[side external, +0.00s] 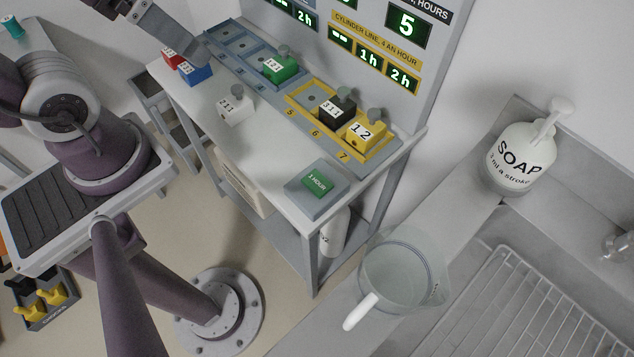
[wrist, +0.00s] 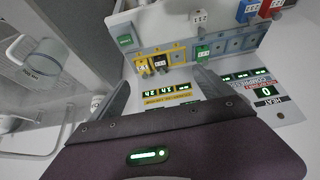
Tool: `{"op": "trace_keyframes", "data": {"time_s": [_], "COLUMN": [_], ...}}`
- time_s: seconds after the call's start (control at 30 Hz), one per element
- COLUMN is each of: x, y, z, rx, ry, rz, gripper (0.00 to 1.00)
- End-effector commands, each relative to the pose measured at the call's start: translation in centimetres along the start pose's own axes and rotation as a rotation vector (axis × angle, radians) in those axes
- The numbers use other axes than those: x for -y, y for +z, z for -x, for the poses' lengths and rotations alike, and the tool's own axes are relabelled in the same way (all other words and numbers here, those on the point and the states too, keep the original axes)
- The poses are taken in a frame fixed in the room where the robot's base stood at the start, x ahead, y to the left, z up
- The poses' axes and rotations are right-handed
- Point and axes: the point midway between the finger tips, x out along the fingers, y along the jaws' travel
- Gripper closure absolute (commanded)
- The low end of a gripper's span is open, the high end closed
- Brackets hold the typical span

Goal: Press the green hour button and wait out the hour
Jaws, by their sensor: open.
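The green button (side external: 317,181), marked 1 HOUR, sits on a grey plate at the near right corner of the white table. It also shows in the wrist view (wrist: 126,41), upper left, apart from my fingers. Whether it is pressed down cannot be told. My gripper (wrist: 165,92) is open, with empty space between its two grey fingers. The wall board's green displays (side external: 387,70) read blank, 1h and 2h for the cylinder line, and 5 under an hours heading (side external: 407,25).
A yellow rack (side external: 298,97) holds a black block (side external: 335,111) and a yellow block (side external: 364,133). A green block (side external: 280,67) is in the blue rack (side external: 233,45). White (side external: 236,108), blue (side external: 196,72) and red (side external: 172,57) blocks stand outside. A jug (side external: 402,272) and soap bottle (side external: 520,158) are right.

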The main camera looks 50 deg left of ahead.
Motion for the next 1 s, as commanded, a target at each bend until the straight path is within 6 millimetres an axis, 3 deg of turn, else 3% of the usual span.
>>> {"op": "trace_keyframes", "data": {"time_s": [0.3, 0.77, 1.0], "x": [0.00, 0.00, 0.00], "y": [0.00, 0.00, 0.00], "z": [0.00, 0.00, 0.00], "rx": [0.000, 0.000, 0.000], "ry": [0.000, 0.000, 0.000], "rz": [0.000, 0.000, 0.000], "gripper": [0.09, 0.98, 1.00]}}
